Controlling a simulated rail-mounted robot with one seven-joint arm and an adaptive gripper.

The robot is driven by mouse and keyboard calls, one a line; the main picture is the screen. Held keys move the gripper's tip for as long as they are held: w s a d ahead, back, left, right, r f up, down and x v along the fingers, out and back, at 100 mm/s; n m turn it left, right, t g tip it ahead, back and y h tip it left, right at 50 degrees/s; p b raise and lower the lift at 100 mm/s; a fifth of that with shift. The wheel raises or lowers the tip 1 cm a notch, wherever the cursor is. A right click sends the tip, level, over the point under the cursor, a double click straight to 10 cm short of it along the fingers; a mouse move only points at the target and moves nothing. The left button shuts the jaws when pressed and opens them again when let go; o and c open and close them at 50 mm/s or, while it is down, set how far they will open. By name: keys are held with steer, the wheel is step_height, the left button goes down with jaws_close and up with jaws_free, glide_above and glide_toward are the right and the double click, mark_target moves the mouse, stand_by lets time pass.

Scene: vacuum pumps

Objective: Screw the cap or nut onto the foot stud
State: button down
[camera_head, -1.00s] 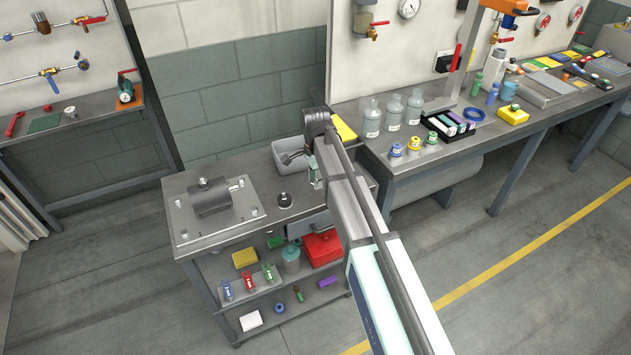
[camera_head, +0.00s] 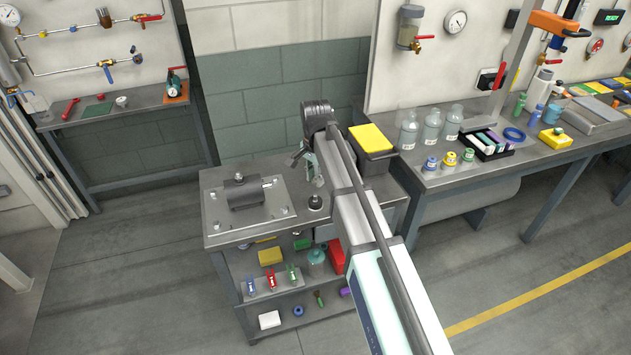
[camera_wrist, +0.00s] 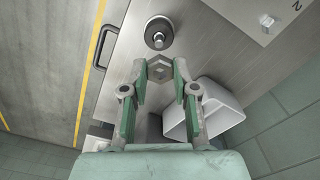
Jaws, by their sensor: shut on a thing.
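A foot with an upright threaded stud on a round black base (camera_head: 316,201) stands on the cart top. In the wrist view the foot (camera_wrist: 159,33) is just ahead of my fingertips. A grey hex nut (camera_wrist: 159,70) sits between the fingertips of my gripper (camera_wrist: 159,72), which is shut on it. The nut is apart from the stud in the picture; its height above the stud is hard to tell. In the head view my gripper (camera_head: 308,168) is beside the foot, partly hidden by my arm, and the nut cannot be made out.
A light grey bin (camera_wrist: 228,111) lies close to my right finger in the wrist view. A yellow-topped box (camera_head: 370,138) is behind my arm. The right bench (camera_head: 430,182) holds bottles.

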mark_target(315, 195)
steer(key=shift+a+n, duration=0.15)
steer(key=shift+n, duration=0.15)
stand_by(0.4)
steer(key=shift+f+b, duration=0.5)
steer(key=shift+f, duration=1.55)
steer(key=shift+f, duration=0.1)
steer(key=shift+f, duration=0.2)
steer(key=shift+f+b, duration=0.35)
steer(key=shift+f, duration=0.8)
